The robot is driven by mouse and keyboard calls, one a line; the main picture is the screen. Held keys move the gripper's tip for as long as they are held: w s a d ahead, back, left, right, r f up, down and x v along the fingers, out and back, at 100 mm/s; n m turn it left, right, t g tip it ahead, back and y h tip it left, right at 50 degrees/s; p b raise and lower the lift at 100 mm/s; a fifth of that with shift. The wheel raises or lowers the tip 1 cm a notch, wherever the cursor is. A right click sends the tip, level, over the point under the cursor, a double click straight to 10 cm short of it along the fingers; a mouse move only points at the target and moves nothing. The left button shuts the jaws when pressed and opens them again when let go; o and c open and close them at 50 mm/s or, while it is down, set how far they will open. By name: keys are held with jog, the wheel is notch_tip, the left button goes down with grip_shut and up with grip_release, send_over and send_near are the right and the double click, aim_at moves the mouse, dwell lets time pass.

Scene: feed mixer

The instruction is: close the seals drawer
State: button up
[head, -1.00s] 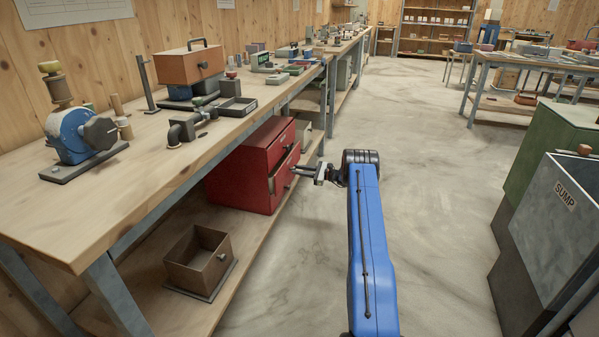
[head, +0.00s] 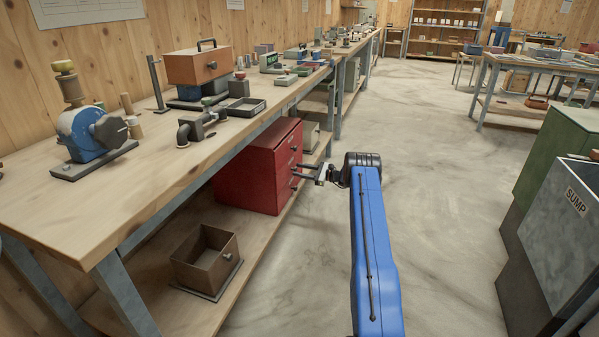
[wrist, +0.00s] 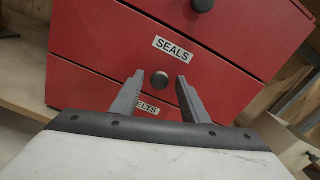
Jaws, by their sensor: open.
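The red cabinet (head: 245,177) stands on the bench's lower shelf, with several knobbed drawers in its front. The seals drawer (wrist: 205,72) is the middle one, with a white SEALS label above its round knob (wrist: 160,80). In the head view its front looks flush, or nearly so, with the others. My gripper (head: 302,171) is in front of it, and in the wrist view its open fingers (wrist: 159,82) appear on either side of the knob. I cannot tell whether they touch the drawer. The BELTS label below is partly hidden by a finger.
An open brown box (head: 205,262) sits on the lower shelf nearer me. The workbench top (head: 130,190) overhangs the cabinet and carries tools. The grey SUMP bin (head: 555,235) and a green cabinet (head: 560,160) stand at the right. The aisle floor between is clear.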

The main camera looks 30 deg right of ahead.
jog(key=v, duration=1.6)
jog(key=shift+s+d, duration=0.25)
